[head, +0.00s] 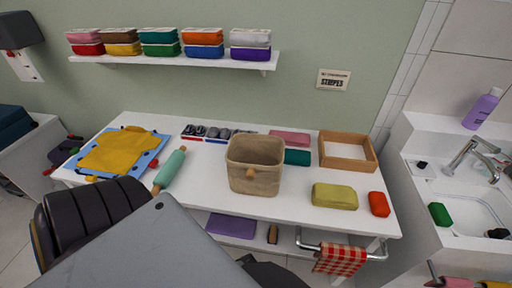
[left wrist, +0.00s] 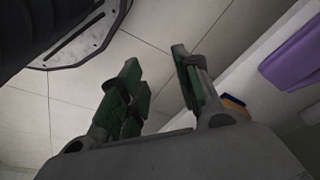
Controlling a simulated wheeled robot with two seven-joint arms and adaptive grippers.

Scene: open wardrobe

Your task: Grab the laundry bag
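My right gripper is in neither view.
Near the bag are a teal rolling pin (head: 170,171), a green block (head: 298,157), a wooden tray (head: 371,165), a yellow block (head: 334,195) and a red block (head: 379,204). A purple folded item (head: 232,226) lies on the lower shelf. A towel rail (head: 340,253) juts out front.

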